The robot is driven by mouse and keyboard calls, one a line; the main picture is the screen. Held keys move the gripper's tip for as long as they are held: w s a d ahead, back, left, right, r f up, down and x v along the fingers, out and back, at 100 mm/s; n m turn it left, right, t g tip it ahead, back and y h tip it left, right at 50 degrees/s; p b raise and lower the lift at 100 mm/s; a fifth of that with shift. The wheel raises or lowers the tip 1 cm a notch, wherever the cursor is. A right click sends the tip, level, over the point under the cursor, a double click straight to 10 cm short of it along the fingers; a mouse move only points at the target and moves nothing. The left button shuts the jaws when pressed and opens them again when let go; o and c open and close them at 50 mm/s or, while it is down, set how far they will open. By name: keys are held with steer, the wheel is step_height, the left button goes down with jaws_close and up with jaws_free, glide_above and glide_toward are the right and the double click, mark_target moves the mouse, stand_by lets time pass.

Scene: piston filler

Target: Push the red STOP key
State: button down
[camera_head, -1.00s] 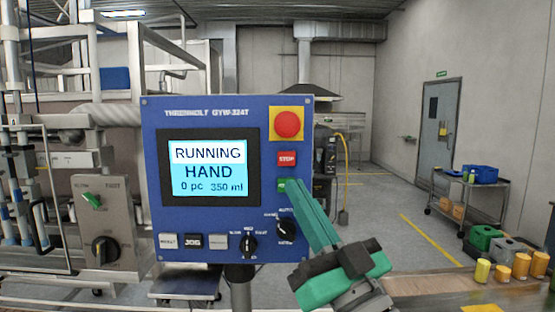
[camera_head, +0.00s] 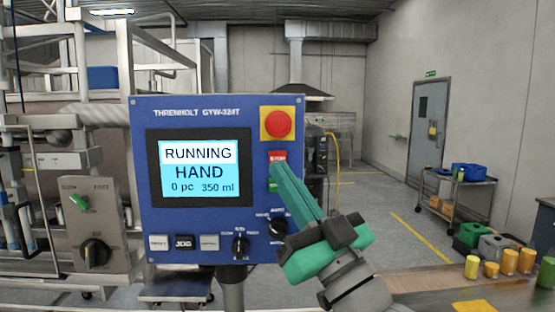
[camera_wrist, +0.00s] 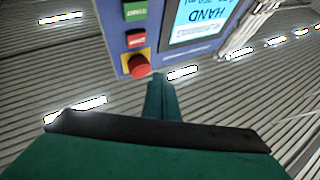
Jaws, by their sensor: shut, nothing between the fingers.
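The red STOP key (camera_head: 278,156) is on the blue control panel (camera_head: 205,106), below the red mushroom button (camera_head: 278,124) on its yellow plate. My gripper (camera_head: 277,168) is shut and empty. Its green fingertips overlap the lower part of the STOP key in the head view; I cannot tell whether they touch it. The green key below is partly hidden by the fingers. In the wrist view the panel appears inverted, with the STOP key (camera_wrist: 136,40) clear of the fingers (camera_wrist: 158,80). The screen (camera_head: 198,168) reads RUNNING, HAND, 0 pc, 350 ml.
A black selector knob (camera_head: 278,228) is beside my fingers, low on the panel. Another knob (camera_head: 240,246) and several small keys line the panel's bottom. Filler machinery stands at left. A bench with yellow and orange containers (camera_head: 509,261) is at lower right.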

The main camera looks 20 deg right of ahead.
glide_toward(273, 152)
steer(key=shift+w+a+r, duration=0.45)
steer(key=shift+w+r, duration=0.25)
steer(key=shift+r, duration=0.15)
steer(key=shift+w+a+r, duration=0.45)
steer(key=shift+w+r, duration=0.3)
steer(key=shift+r, duration=0.1)
steer(key=shift+w, duration=0.1)
stand_by(0.7)
steer(key=shift+w+d, duration=0.1)
steer(key=shift+w, duration=0.2)
steer(key=shift+w+d, duration=0.15)
steer(key=shift+w, duration=0.25)
stand_by(0.7)
steer(key=shift+s, duration=0.15)
steer(key=shift+s+a, duration=0.25)
steer(key=shift+s, duration=0.4)
steer(key=shift+s+a, duration=0.25)
steer(key=shift+s, duration=0.55)
steer(key=shift+s+a, duration=0.2)
steer(key=shift+s, duration=0.65)
steer(key=shift+s+a, duration=0.25)
steer(key=shift+s, duration=0.55)
